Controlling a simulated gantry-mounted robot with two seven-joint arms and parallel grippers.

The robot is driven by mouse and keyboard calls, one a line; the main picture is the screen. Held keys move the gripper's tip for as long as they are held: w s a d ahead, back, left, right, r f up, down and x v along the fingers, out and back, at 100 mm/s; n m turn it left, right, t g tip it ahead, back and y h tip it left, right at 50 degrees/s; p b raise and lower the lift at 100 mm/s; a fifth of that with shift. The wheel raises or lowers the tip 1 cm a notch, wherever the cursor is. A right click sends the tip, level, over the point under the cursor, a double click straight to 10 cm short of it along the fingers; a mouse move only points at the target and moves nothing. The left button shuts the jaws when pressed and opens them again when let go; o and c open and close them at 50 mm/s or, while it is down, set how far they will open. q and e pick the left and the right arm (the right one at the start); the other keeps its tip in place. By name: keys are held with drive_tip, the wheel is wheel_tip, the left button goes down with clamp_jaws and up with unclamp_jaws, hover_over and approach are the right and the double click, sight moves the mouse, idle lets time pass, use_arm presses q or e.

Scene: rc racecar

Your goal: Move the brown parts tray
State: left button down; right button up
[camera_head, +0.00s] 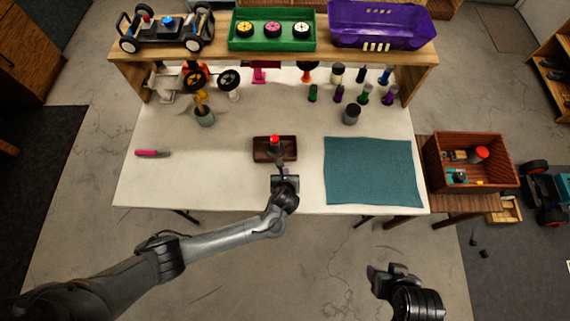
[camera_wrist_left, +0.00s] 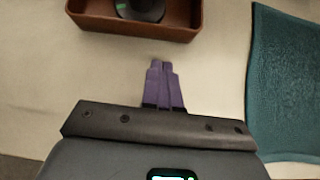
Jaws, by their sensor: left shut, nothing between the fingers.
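The brown parts tray (camera_head: 259,156) sits on the white table, left of the teal mat. A dark object with a red top (camera_head: 274,142) stands in it. The tray's near wall (camera_wrist_left: 105,24) shows at the top of the left wrist view, with the round dark base of that object inside. My left gripper (camera_head: 282,169) is just in front of the tray's near side. Its purple fingers (camera_wrist_left: 160,66) are together and empty, a little short of the wall. My right gripper (camera_head: 376,277) is off the table's front edge at lower right; its fingers are unclear.
The teal mat (camera_head: 371,171) lies flat to the right. A pink-handled tool (camera_head: 152,153) lies at left. The table between tool and tray is clear.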

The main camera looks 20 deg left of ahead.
sight(285, 159)
use_arm(q)
drive_tip(key=shift+w+a, duration=0.2)
drive_tip(key=shift+w, duration=0.45)
drive_tip(key=shift+w+a, duration=0.25)
drive_tip(key=shift+w, duration=0.4)
drive_tip(key=shift+w+a, duration=0.2)
drive_tip(key=shift+w, duration=0.45)
